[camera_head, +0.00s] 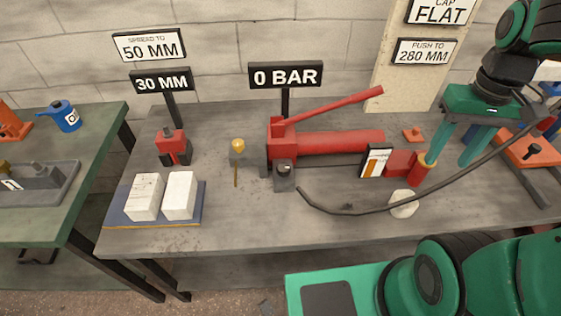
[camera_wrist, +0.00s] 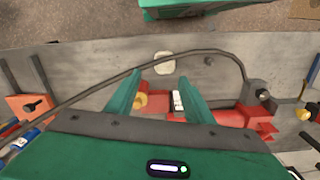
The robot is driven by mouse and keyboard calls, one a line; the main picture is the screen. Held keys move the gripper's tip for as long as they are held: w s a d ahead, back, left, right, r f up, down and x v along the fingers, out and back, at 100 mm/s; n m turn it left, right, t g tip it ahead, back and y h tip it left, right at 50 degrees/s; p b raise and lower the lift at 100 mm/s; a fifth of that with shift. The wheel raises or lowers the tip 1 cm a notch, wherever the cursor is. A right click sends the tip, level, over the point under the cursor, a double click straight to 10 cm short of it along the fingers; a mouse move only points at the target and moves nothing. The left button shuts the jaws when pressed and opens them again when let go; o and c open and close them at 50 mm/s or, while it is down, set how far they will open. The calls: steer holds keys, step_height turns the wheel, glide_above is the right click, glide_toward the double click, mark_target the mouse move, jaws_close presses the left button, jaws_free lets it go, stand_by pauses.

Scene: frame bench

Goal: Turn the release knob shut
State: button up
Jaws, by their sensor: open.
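The red hand pump (camera_head: 325,144) lies on the bench with its long handle (camera_head: 335,105) slanting up to the right, below a "0 BAR" sign. A yellow knob (camera_head: 238,145) on a small grey block stands just left of the pump; it also shows at the right of the wrist view (camera_wrist: 303,113). A dark round fitting (camera_head: 284,169) sits on the pump's front. I cannot tell for certain which is the release knob, or its setting. My gripper (camera_head: 449,161) is open at the pump's right, far from both; in the wrist view its fingers (camera_wrist: 161,72) are apart with nothing gripped.
A black hose (camera_head: 350,211) curves across the bench front. A red cylinder (camera_head: 419,174) is close to my left finger. A white lump (camera_head: 404,203), two pale blocks (camera_head: 180,195) on a blue mat and a red-black tool (camera_head: 173,147) also lie there. Bench between mat and hose is clear.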

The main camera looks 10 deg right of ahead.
steer(key=w+a+n, duration=0.5)
steer(key=w+a, duration=0.2)
steer(key=n, duration=1.1)
glide_toward(283, 166)
steer(key=f, duration=0.8)
steer(key=shift+s+d+f, duration=0.2)
steer(key=shift+s+f, duration=0.05)
steer(key=c, duration=1)
steer(key=shift+a, duration=0.2)
steer(key=shift+c, duration=0.2)
steer(key=shift+w+d, duration=0.1)
